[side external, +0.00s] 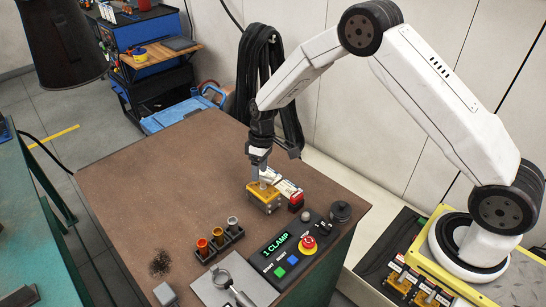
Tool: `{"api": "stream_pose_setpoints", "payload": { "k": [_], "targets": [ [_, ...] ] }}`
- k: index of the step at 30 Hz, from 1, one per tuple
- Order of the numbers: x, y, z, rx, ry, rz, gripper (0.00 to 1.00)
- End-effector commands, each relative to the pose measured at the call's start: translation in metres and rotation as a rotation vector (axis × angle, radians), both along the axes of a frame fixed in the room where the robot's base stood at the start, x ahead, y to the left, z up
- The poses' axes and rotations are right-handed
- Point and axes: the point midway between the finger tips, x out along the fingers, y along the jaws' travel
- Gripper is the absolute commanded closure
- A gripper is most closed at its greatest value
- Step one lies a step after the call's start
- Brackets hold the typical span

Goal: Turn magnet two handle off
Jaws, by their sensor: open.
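A yellow-orange block (264,199) sits on the brown tabletop, and a pale bar (287,188) lies across its upper right side. A small red-topped block (296,200) stands at the bar's right end. I cannot read a number on any of these, so I cannot tell which is magnet two. My gripper (262,179) points down right at the top of the yellow-orange block. Its fingers are open and thin in this view; whether they touch the block or a handle is hard to tell.
A control box (285,256) reading "CLAMP" with a red knob stands in front. A rack of small cups (219,243) and a grey plate (235,283) are near it. Several yellow blocks with white tags (401,281) sit at lower right. The table's left side is mostly clear.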

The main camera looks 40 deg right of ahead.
Motion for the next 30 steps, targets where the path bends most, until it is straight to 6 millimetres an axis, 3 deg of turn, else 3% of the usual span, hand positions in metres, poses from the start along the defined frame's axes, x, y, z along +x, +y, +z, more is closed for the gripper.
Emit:
{"api": "stream_pose_setpoints", "payload": {
  "k": [7, 19, 25, 30],
  "targets": [
    [-0.002, 0.004, -0.023, 0.000, 0.000, 0.000, 0.38],
    [-0.002, 0.005, -0.028, -0.001, -0.001, 0.000, 0.38],
    [-0.002, 0.005, -0.028, 0.000, -0.001, 0.000, 1.00],
    [-0.002, 0.005, -0.028, 0.000, -0.001, -0.002, 1.00]
  ]
}}
